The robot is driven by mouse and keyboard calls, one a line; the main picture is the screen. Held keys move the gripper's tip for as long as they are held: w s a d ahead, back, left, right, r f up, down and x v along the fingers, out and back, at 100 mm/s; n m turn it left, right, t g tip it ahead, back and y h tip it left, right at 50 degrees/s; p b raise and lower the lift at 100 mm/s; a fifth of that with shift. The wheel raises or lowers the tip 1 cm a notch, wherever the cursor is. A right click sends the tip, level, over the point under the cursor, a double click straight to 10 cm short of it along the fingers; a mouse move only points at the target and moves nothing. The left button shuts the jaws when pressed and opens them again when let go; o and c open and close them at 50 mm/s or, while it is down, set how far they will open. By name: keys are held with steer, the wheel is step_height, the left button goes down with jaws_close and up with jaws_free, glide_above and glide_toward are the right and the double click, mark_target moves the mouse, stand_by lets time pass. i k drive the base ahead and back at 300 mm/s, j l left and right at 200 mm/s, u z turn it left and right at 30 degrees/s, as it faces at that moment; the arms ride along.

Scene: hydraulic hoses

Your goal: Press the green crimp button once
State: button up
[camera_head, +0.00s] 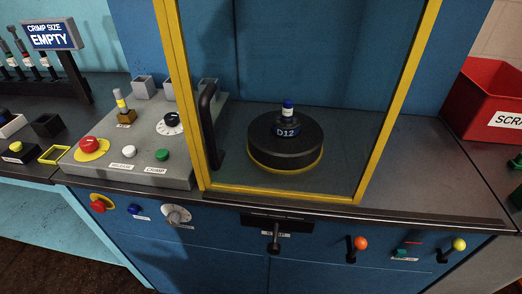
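The green crimp button (162,155) is on the sloped grey control panel (130,178), left of the yellow-framed guard. A label reading CRIMP sits just below it. It appears raised, with nothing touching it. A white button (129,151) is to its left, with a small label under it. A red mushroom button (89,145) on a yellow base is farther left. A black dial (173,119) is above the green button. My gripper is not in view.
A transparent guard with a yellow frame (281,196) and black handle (208,124) stands right of the panel. Behind it is a round black unit marked D12 (286,147). A red scrap bin (490,105) is at right.

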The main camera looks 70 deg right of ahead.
mark_target(162, 154)
steer(key=i+j+z, duration=0.2)
steer(key=z, duration=0.3)
steer(key=i+j+z, duration=0.25)
steer(key=z, duration=2.4)
steer(key=u, duration=3.05)
steer(key=k, duration=0.8)
